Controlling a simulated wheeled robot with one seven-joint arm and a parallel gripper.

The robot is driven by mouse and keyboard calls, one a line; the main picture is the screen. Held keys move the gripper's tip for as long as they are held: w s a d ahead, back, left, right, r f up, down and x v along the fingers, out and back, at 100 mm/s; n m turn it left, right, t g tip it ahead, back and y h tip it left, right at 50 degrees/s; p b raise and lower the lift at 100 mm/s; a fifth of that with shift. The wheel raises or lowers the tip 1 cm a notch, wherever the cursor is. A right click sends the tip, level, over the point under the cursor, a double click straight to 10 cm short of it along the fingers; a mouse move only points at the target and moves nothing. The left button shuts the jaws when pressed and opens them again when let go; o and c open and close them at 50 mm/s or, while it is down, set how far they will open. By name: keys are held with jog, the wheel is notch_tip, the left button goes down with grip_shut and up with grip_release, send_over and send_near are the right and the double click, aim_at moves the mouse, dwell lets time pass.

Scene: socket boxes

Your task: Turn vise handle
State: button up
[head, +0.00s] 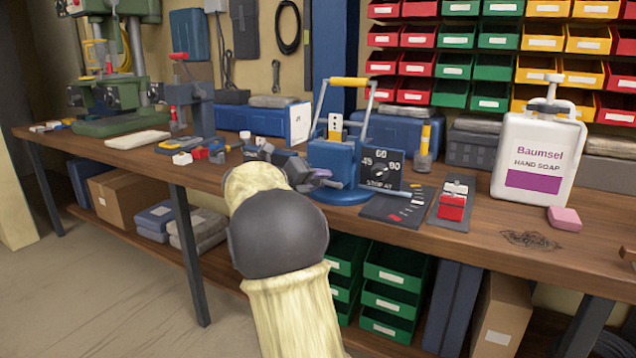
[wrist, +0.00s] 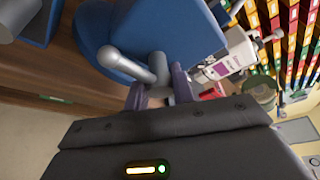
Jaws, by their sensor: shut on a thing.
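A blue vise (head: 334,158) stands on the workbench on a round blue base, in the middle of the head view. Its blue body (wrist: 165,35) fills the top of the wrist view. A grey vise handle (wrist: 130,64) with a rounded end sticks out in front of that body. My gripper (head: 321,177) reaches the near left side of the vise. In the wrist view my gripper's purple fingers (wrist: 158,90) are shut on the handle, one on each side of it.
A black marked board (head: 385,208) and a small red-topped item (head: 452,206) lie right of the vise. A white soap jug (head: 536,160) and pink soap (head: 564,218) stand further right. Small tools lie left of my arm. The bench's front right is mostly clear.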

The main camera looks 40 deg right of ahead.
jog(key=shift+a+f, duration=0.1)
jog(key=shift+f, duration=0.2)
jog(key=o, duration=1)
jog(key=shift+r, duration=0.15)
jog(key=shift+a+r, duration=0.1)
jog(key=p+v, duration=0.4)
jog(key=v, duration=1.3)
jog(key=shift+r, duration=0.15)
